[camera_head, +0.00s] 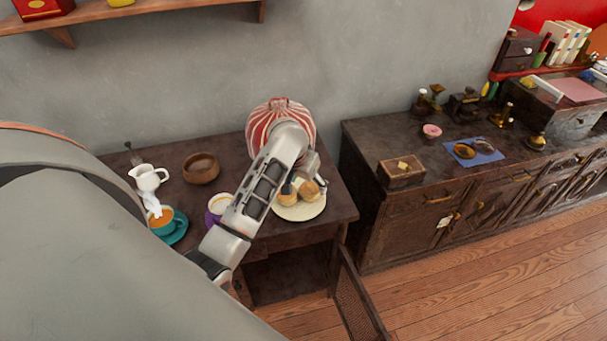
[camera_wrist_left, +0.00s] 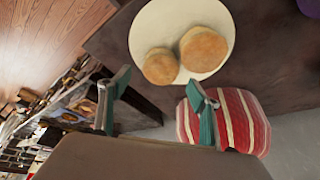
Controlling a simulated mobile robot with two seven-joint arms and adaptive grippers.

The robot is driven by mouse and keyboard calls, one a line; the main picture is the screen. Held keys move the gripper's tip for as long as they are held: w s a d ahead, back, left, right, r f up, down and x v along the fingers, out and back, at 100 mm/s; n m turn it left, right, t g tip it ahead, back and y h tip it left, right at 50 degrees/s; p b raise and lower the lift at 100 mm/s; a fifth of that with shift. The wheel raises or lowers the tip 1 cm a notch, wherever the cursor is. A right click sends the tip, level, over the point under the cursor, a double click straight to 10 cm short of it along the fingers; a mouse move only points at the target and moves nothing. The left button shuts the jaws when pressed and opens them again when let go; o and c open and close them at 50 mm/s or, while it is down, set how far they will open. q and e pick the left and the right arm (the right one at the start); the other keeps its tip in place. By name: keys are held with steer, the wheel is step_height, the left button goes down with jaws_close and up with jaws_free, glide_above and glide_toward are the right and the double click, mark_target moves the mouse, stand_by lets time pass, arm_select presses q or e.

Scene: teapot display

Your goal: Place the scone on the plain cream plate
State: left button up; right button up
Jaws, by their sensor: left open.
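A plain cream plate (camera_head: 302,213) lies near the right end of the small dark table, and it fills the top of the left wrist view (camera_wrist_left: 146,28). Two golden scones rest on it side by side: a smaller one (camera_wrist_left: 160,66) and a larger one (camera_wrist_left: 203,49). In the head view the scones show at left (camera_head: 288,197) and right (camera_head: 309,191). My left gripper (camera_head: 318,182) is at the plate's back edge, partly hidden by its arm. In the wrist view its fingers (camera_wrist_left: 158,84) are apart and empty, with the scones beyond the tips. My right gripper is not seen.
A red-and-white striped rounded object (camera_head: 280,118) stands behind my left wrist. A purple cup (camera_head: 220,203), brown bowl (camera_head: 201,168), white jug (camera_head: 149,177) and orange-filled cup on a teal saucer (camera_head: 179,233) stand left. A dark cabinet (camera_head: 400,210) stands right.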

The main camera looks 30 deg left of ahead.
arm_select(q)
steer(key=v, duration=0.7)
steer(key=shift+r, duration=0.2)
steer(key=s+a+f+m+y, duration=0.25)
steer(key=s+f, duration=0.35)
steer(key=s, duration=0.6)
steer(key=s+d+r+m+t+y, duration=0.25)
steer(key=s+m, duration=0.35)
steer(key=s, duration=0.5)
steer(key=w+d+f+n+t+h, duration=0.1)
steer(key=d+f+n+t+h, duration=0.2)
steer(key=d+f+h, duration=0.4)
steer(key=d+f, duration=0.6)
steer(key=f, duration=0.3)
steer(key=shift+w+f, duration=0.2)
steer(key=shift+f, duration=0.15)
steer(key=shift+s+d+f+n, duration=0.15)
steer(key=shift+d+f+n, duration=0.2)
steer(key=shift+d, duration=0.1)
steer(key=shift+c, duration=0.5)
